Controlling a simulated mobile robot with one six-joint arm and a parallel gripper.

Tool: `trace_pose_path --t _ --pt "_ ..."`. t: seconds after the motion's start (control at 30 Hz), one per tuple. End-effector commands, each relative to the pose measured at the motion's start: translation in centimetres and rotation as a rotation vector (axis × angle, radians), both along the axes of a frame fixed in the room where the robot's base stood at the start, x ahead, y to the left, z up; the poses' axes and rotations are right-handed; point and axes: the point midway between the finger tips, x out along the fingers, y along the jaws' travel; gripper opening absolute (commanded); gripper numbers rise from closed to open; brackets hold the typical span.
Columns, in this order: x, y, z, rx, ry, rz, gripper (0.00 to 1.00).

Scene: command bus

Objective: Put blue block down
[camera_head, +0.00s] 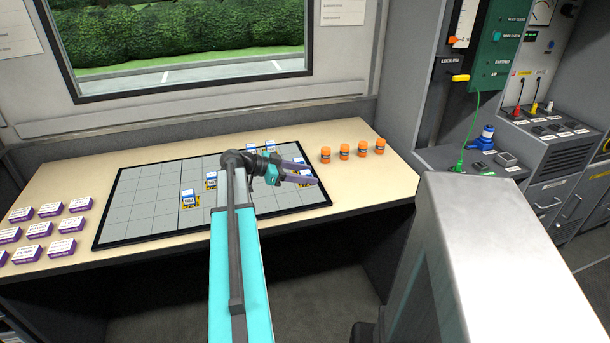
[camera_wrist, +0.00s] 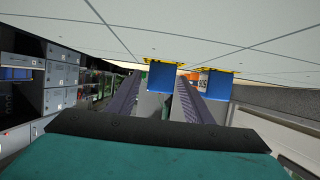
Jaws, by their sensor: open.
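Several blue blocks with white and yellow faces stand on the dark-edged grey grid board (camera_head: 140,205).
A row of orange jars (camera_head: 344,151) stands on the table right of the board. Several purple-and-white boxes (camera_head: 62,246) lie at the left. A large grey box-like unit (camera_head: 480,230) is at the right front. Part of the board is hidden by my arm.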

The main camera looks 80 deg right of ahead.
Motion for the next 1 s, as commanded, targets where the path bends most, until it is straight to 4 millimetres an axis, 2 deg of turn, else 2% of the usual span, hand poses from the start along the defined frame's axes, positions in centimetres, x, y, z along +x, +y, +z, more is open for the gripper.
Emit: trace_pose_path --t 0.23,0.37,1.0 --pt "0.0 0.0 0.3 0.000 0.000 0.000 0.46" --pt "1.0 0.4 0.6 -0.001 0.000 0.002 0.46" --pt "8.9 4.0 4.2 -0.001 0.000 0.003 0.46"
